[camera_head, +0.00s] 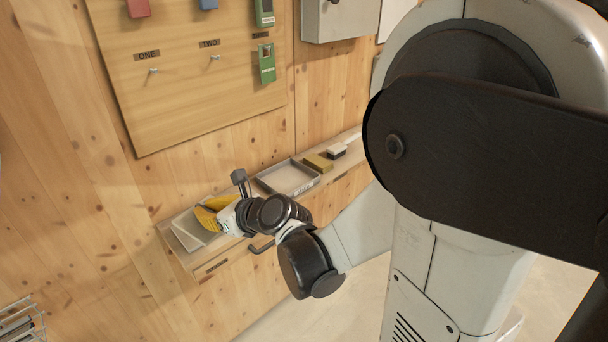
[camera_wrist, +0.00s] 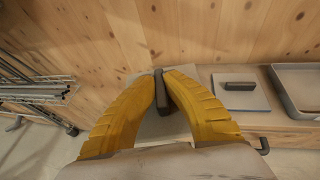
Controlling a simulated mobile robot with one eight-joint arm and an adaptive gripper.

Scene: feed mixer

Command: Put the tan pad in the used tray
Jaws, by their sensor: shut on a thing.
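My gripper (camera_head: 207,214) is at the left end of the wall shelf, with its yellow fingers low over a pale flat plate (camera_head: 186,232). In the wrist view the fingers (camera_wrist: 162,84) are closed on a narrow dark grey bar (camera_wrist: 161,98), which does not look tan there. A grey open tray (camera_head: 290,179) with a label on its front edge stands right of my gripper and looks empty; the label is too small to read surely. Its left part shows in the wrist view (camera_wrist: 281,98). A tan block (camera_head: 318,162) sits just right of the tray, apart from my gripper.
A dark bar (camera_wrist: 239,86) lies on a blue-edged plate (camera_wrist: 241,101) between my gripper and the tray. A black-and-white block (camera_head: 337,151) is farther right on the shelf. The wooden wall rises close behind. A wire rack (camera_wrist: 35,92) stands at left.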

